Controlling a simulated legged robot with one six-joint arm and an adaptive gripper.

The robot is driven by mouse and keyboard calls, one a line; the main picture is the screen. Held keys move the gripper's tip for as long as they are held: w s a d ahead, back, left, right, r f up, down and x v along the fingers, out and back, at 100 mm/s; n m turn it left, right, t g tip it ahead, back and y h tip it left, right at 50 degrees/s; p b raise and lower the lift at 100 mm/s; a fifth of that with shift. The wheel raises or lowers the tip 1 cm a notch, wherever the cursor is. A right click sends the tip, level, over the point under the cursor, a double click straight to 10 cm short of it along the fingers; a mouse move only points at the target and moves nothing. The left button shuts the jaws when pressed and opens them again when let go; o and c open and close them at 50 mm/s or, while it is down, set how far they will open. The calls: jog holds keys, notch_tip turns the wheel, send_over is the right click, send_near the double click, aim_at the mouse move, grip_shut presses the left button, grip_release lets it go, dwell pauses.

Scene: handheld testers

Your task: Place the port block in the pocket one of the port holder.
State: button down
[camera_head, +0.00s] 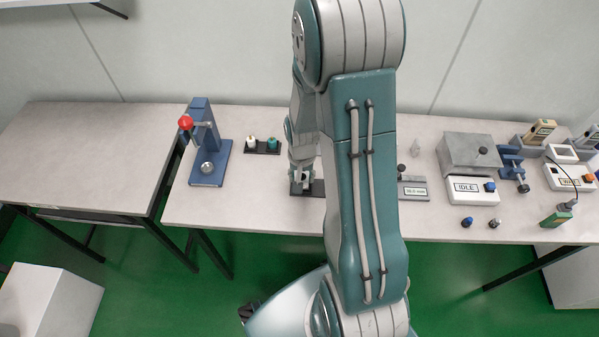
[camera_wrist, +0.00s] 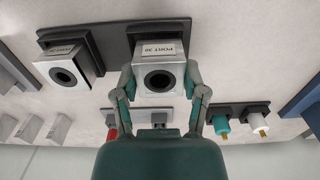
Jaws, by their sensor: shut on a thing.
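My gripper (camera_wrist: 160,84) is shut on a pale grey port block (camera_wrist: 178,71), one finger on each side. The block has a round dark hole and a label reading PORT 30 upside down. A dark port holder (camera_wrist: 146,31) lies directly behind and under it in the wrist view; I cannot tell whether the block is seated in a pocket or just above. In the head view my gripper (camera_head: 301,177) is low over the dark holder (camera_head: 318,188), partly hidden by my arm. A second similar port block (camera_wrist: 51,67) stands at a dark plate (camera_wrist: 92,50) to the left in the wrist view.
A dark rack (camera_head: 253,149) with a white and a teal plug stands behind left, and a blue press (camera_head: 209,172) farther left. A gauge (camera_head: 413,192), grey box (camera_head: 465,153) and IDLE unit (camera_head: 471,196) stand right of my arm. The left table (camera_head: 85,150) is bare.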

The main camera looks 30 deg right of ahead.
jog(key=shift+s+d+f, duration=0.1)
jog(key=shift+d+f, duration=0.15)
jog(key=shift+f, duration=0.3)
jog(key=shift+a, duration=0.1)
jog(key=shift+c, duration=0.6)
grip_release()
jog(key=shift+a, duration=0.1)
notch_tip(320, 180, up, 12)
jog(key=s+a+r+n+t, duration=0.2)
jog(key=s+a+r, duration=0.3)
jog(key=r, duration=0.4)
jog(key=s+a+r+n+t, duration=0.3)
jog(key=s+r, duration=0.4)
jog(key=r, duration=0.3)
jog(key=a+n, duration=0.1)
jog(key=a, duration=0.1)
jog(key=shift+s+a+n+t, duration=0.3)
jog(key=shift+s+a+n, duration=0.05)
jog(key=shift+n, duration=0.05)
